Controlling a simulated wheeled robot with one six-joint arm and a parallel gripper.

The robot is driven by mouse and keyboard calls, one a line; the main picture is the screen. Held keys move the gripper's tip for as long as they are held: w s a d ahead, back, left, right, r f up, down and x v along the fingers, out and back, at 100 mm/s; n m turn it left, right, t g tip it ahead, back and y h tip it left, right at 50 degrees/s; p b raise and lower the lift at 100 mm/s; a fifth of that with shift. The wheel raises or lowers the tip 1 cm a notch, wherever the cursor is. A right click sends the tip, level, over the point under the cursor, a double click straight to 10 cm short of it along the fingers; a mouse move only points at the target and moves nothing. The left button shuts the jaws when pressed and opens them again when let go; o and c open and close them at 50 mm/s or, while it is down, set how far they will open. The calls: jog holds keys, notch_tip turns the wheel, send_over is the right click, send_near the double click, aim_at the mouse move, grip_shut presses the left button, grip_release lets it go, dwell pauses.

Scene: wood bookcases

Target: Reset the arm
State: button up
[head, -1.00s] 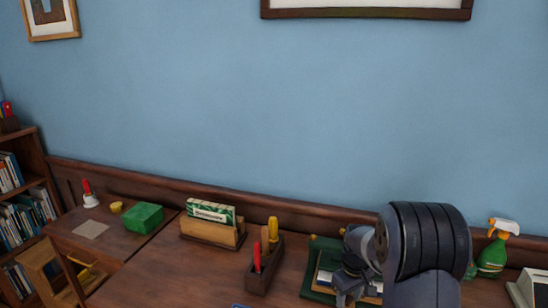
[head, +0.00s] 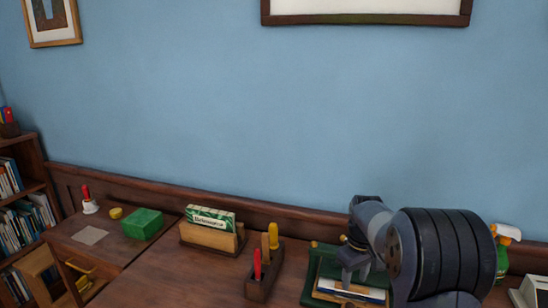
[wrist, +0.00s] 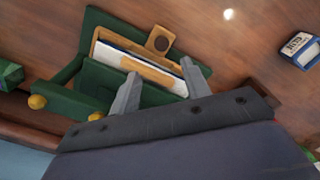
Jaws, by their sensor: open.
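My arm reaches over the right part of the wooden desk in the head view. My gripper (head: 352,275) points down above a green tray (head: 312,284) that holds papers. In the wrist view my gripper (wrist: 161,69) has its two fingers apart with nothing held between them. The green tray (wrist: 92,30) lies beyond the fingers, with white papers (wrist: 125,57) and a tan clip-like piece (wrist: 160,40) on it. I cannot tell how far the fingertips are above the papers. My arm hides part of the tray in the head view.
A wooden holder (head: 262,287) with red and yellow handles stands left of the tray. A green-and-white box (head: 211,217) and a green block (head: 143,223) are farther left. A spray bottle (head: 503,255) stands behind my arm. A small labelled box (wrist: 298,45) lies at right.

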aim_at(350, 306)
jog(key=f, duration=0.9)
jog(key=shift+s+a+f, duration=0.1)
jog(key=shift+s+a, duration=0.05)
jog(key=shift+s, duration=0.2)
jog(key=s+a, duration=0.2)
jog(key=s, duration=0.4)
jog(key=s+a, duration=0.1)
jog(key=s, duration=0.4)
jog(key=s+a+b, duration=0.1)
jog(key=s+a, duration=0.1)
jog(key=s, duration=0.4)
jog(key=shift+s+a, duration=0.3)
jog(key=shift+a, duration=0.05)
notch_tip(350, 306, up, 11)
jog(key=d+f+m+y, duration=0.1)
jog(key=m+y, duration=0.1)
jog(key=m, duration=0.2)
jog(key=s+d+f+m+g+y, duration=0.1)
jog(key=d+m+y, duration=0.1)
jog(key=m, duration=0.2)
jog(key=s+d+f+m+y, duration=0.1)
jog(key=m, duration=0.3)
jog(key=shift+d+f+m+g+y+p, duration=0.15)
jog(key=shift+m+g+y+p, duration=0.15)
jog(key=shift+y, duration=0.1)
jog(key=shift+s, duration=0.1)
